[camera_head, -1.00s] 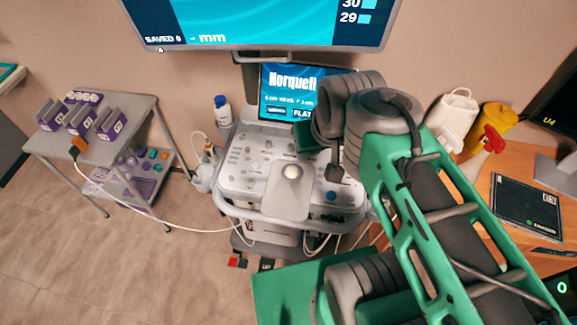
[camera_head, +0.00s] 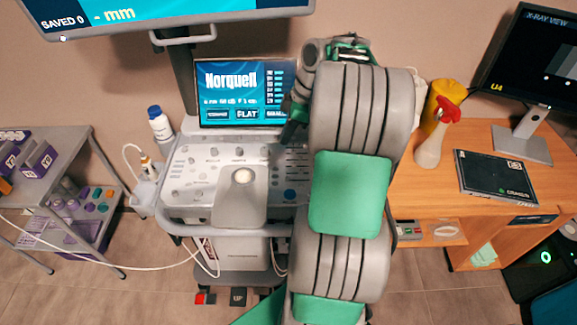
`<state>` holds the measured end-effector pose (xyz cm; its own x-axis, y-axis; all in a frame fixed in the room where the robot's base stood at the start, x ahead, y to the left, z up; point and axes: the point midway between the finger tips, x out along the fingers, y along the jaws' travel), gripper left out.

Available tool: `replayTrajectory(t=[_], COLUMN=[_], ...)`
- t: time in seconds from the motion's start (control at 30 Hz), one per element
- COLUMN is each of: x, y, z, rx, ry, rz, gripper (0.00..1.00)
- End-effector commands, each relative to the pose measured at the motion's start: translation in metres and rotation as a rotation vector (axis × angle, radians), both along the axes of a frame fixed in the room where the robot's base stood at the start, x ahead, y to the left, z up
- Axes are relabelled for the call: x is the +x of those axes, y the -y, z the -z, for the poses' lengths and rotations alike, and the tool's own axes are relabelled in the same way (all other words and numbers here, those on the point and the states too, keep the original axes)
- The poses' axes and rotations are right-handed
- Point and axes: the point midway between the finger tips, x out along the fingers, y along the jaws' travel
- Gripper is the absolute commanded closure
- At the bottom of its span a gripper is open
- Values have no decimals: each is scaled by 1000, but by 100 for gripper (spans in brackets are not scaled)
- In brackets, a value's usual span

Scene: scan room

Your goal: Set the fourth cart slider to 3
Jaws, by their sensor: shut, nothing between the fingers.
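The ultrasound cart (camera_head: 186,215) stands in the middle, with a grey control panel (camera_head: 210,160) of knobs and buttons and a trackball on its front part. The individual sliders are too small to make out, and I cannot tell which is the fourth or where it is set. My arm hides the right part of the panel. My gripper (camera_head: 290,131) is dark, shut and empty. It is over the panel's upper right, in front of the lower right of the cart screen (camera_head: 238,92); I cannot tell whether it touches the panel.
A large monitor (camera_head: 200,15) hangs above the cart. A side table (camera_head: 62,150) with purple holders stands at left. A wooden desk (camera_head: 400,190) at right bears a spray bottle (camera_head: 430,140), a yellow container and a black panel (camera_head: 497,177). A white bottle (camera_head: 159,125) is left of the screen.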

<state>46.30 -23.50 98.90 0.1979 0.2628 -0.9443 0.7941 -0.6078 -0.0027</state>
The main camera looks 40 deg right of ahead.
Motion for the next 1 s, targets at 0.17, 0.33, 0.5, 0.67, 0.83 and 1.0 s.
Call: replayTrajectory(t=[0.17, 0.33, 0.5, 0.67, 0.83, 1.0], x=[3, 9, 17, 7, -4, -5], y=[-3, -13, -23, -7, 6, 8], z=[17, 50, 84, 91, 93, 94], rx=[3, 3, 4, 0, 0, -1], ry=[3, 0, 0, 3, 2, 2], rz=[-14, -13, -12, -4, -8, -10], gripper=[100, 100, 100, 100, 100, 100])
